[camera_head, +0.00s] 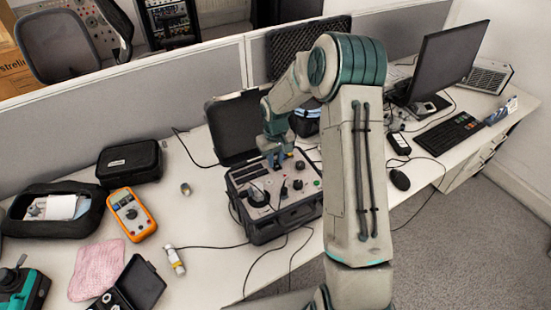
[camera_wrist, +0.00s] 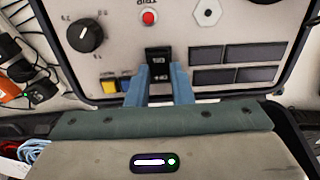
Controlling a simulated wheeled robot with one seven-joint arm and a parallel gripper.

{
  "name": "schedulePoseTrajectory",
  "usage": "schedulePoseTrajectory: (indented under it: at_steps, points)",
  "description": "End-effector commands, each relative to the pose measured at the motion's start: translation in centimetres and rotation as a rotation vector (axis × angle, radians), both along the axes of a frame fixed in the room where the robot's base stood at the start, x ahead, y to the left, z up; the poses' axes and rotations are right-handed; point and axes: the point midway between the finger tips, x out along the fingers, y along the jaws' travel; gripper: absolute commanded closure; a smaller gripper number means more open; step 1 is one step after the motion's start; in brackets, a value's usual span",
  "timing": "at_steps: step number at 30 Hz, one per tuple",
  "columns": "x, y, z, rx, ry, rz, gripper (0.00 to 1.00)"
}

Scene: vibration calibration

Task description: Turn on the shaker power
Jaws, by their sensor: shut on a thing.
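The shaker (camera_head: 283,217) is an open black case with a grey control panel, standing on the desk with its lid raised behind. My gripper (camera_head: 276,160) is at the back part of this panel, reaching down from above. In the wrist view, the two blue fingers of my gripper (camera_wrist: 158,80) stand either side of a small black power switch (camera_wrist: 158,56) and are closed on it. The panel (camera_wrist: 120,20) also shows a black dial (camera_wrist: 85,36), a red button (camera_wrist: 149,17) and a yellow button (camera_wrist: 109,87). The switch's lower end is between the fingers; its on or off position is unclear.
An orange multimeter (camera_head: 131,214), a black case (camera_head: 130,162) and a pink cloth (camera_head: 97,268) lie left of the shaker. A monitor (camera_head: 447,62), a keyboard (camera_head: 449,134) and a mouse (camera_head: 399,180) are to the right. Cables run across the desk around the case.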

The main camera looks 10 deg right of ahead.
Motion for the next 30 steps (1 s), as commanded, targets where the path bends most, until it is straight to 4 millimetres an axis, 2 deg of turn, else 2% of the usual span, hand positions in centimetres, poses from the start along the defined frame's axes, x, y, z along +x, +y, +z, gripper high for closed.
schedulePoseTrajectory:
  at_steps: [7,15,27,28,30]
  points:
    - [-0.31,-0.12,-0.55,0.029,-0.112,-0.001,1.00]
    - [-0.62,-0.14,-0.28,0.059,-0.228,0.000,1.00]
    - [-0.65,-0.16,0.03,0.064,-0.247,0.001,1.00]
    - [-0.65,-0.17,0.03,0.064,-0.247,0.001,0.74]
    - [-0.65,-0.17,0.03,0.064,-0.246,0.000,0.71]
